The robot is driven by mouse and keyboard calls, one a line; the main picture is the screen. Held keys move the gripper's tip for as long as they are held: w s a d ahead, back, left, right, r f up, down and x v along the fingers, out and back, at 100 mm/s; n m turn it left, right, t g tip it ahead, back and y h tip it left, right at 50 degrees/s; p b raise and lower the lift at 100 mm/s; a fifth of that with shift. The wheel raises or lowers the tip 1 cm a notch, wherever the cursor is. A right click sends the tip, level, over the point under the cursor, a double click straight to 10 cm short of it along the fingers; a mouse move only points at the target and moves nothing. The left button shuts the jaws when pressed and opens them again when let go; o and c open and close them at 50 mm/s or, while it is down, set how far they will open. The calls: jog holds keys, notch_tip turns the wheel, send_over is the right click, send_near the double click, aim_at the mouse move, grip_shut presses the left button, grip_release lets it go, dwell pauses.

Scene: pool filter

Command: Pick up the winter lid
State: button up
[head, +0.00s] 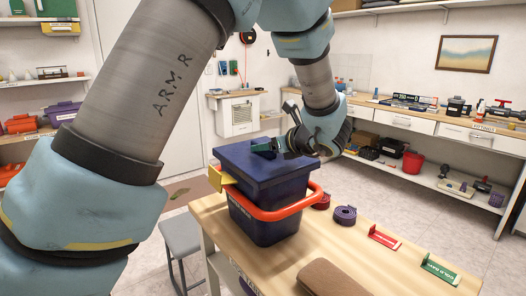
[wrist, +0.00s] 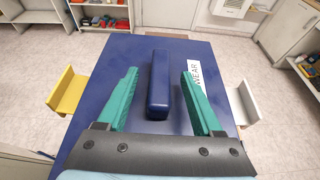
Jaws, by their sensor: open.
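The winter lid, a square dark blue lid (head: 240,160), sits on a dark blue bin (head: 262,222) on the wooden table. In the wrist view the lid (wrist: 222,62) fills the middle, with a raised blue bar handle (wrist: 160,85) at its centre. My gripper (head: 268,147) is at the lid's top. In the wrist view its green fingers (wrist: 159,72) are open, one on each side of the bar, with gaps on both sides. A white label (wrist: 194,75) reading "WEAR" lies partly behind the right finger.
A yellow bracket (wrist: 66,92) and a pale bracket (wrist: 245,100) flank the lid. The table (head: 340,240) also holds a purple coil (head: 345,215), a red holder (head: 384,238), a green holder (head: 440,270) and a brown pad (head: 333,278).

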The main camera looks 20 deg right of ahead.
jog(key=shift+x, duration=1.2)
grip_shut()
